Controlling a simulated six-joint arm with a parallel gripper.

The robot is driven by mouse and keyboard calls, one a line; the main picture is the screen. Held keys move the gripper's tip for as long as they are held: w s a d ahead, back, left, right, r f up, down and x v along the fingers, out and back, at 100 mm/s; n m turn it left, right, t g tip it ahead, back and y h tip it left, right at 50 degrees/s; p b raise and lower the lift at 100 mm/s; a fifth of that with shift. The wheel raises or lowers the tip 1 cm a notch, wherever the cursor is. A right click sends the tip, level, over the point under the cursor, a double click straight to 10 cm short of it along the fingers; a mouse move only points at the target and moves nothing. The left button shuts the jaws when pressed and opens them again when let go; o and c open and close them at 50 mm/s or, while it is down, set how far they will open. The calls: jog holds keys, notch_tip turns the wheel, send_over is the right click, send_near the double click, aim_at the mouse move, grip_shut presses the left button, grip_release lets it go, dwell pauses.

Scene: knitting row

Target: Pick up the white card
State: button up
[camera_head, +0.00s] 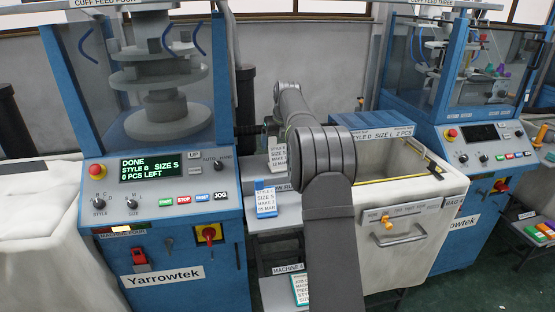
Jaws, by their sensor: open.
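A third card (301,289), white with a green edge, sits low by the "Machine" label, partly covered by my arm.
A blue knitting machine (188,230) stands left, its screen (150,167) reading "DONE, STYLE B, SIZE S, 0 PCS LEFT". A second blue machine (470,190) stands right. A cream bin (430,200) with a handle lies right of my arm. A blue-topped box (372,122) is behind it.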

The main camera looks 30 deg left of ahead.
aim_at(278, 150)
jog(key=shift+x, duration=3.15)
jog(key=c, duration=1.1)
